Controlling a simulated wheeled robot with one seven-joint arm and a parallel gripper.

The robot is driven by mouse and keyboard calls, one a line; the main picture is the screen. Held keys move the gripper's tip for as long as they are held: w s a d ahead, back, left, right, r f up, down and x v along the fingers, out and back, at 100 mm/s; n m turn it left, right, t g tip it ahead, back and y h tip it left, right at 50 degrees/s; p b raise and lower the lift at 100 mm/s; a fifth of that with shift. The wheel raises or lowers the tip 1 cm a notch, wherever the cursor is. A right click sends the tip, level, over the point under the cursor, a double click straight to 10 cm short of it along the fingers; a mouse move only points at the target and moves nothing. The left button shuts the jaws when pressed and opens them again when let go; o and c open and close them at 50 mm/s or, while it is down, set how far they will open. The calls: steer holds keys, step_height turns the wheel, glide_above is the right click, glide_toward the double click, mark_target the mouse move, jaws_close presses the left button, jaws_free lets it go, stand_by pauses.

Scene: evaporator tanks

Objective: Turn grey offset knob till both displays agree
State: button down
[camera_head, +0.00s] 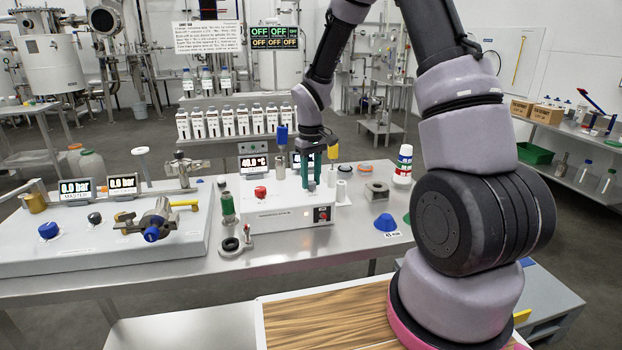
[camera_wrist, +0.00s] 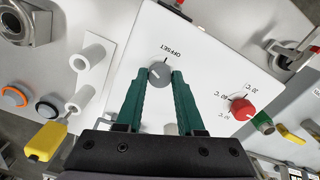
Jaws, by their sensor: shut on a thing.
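The grey offset knob (camera_wrist: 159,77) sits on the white box (camera_head: 262,215), beside the printed word OFFSET. My gripper (camera_wrist: 161,73) has its green fingers closed on both sides of the knob, and the knob's white pointer line shows between the tips. In the head view my gripper (camera_head: 311,184) points down onto the box top, and its fingers hide the knob. One display (camera_head: 253,163) behind the box reads 40.0 °C. A second display (camera_head: 296,161) stands just right of it, partly covered by my gripper; I cannot read it.
A red knob (camera_wrist: 241,107) with temperature marks is on the same box. A left panel carries two pressure displays, one marked MASTER (camera_head: 76,190), plus a blue knob (camera_head: 48,230) and a brass valve (camera_head: 155,219).

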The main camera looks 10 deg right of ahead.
mark_target(311, 182)
steer(key=shift+n, duration=1.1)
steer(key=shift+w, duration=0.1)
steer(key=c, duration=0.5)
jaws_free()
steer(key=shift+r, duration=0.1)
step_height(311, 182, up, 11)
steer(key=shift+f, duration=0.15)
